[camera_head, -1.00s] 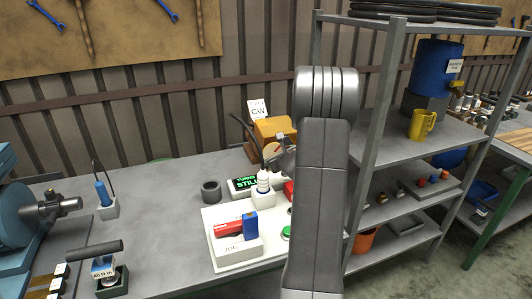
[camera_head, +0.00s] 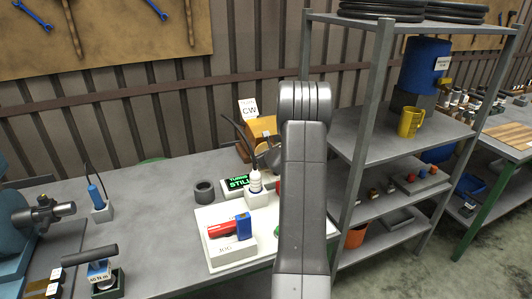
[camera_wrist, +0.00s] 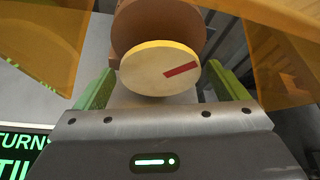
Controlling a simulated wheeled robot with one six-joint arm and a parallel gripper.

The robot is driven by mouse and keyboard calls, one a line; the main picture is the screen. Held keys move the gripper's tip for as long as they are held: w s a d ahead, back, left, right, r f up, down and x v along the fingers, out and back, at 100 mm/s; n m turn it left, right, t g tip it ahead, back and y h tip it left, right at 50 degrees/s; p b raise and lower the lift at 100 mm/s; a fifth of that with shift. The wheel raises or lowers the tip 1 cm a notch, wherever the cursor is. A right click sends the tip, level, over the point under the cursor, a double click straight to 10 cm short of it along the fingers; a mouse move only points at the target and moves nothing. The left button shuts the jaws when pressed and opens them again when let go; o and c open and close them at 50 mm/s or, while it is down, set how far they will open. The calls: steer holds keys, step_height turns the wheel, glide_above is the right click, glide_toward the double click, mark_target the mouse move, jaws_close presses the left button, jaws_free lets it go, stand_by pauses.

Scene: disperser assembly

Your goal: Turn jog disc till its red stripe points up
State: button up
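The jog disc (camera_wrist: 150,68) is a cream, yellow-rimmed round disc in the upper middle of the wrist view. Its red stripe (camera_wrist: 180,69) runs from near the centre to the right and slightly up in that picture. My gripper (camera_wrist: 160,88) has its green fingers apart, one on each side of the disc. Whether either finger touches it I cannot tell. A brown round body (camera_wrist: 160,25) sits behind the disc. In the head view my arm hides most of the gripper and disc, in front of the orange housing (camera_head: 263,127).
Orange see-through panels (camera_wrist: 40,40) flank the disc at left and right. A display reading "TURNS STILL" (camera_head: 236,184) stands left, beside a white bottle-like part (camera_head: 255,181). A metal shelf (camera_head: 385,145) stands right.

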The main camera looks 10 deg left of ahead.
steer(key=c, duration=0.7)
steer(key=shift+o, duration=0.2)
steer(key=shift+f, duration=0.1)
steer(key=shift+f+b, duration=0.1)
steer(key=shift+b, duration=0.55)
steer(key=shift+a+f+b, duration=0.1)
steer(key=shift+b, duration=0.55)
steer(key=shift+n+b, duration=0.4)
steer(key=shift+b, duration=0.65)
steer(key=t+b, duration=0.1)
steer(key=b, duration=0.3)
steer(key=shift+s+n+h, duration=0.1)
steer(key=shift+n+h, duration=0.3)
steer(key=shift+n+b, duration=0.3)
steer(key=shift+b, duration=0.55)
steer(key=shift+r, duration=0.2)
steer(key=o, duration=0.9)
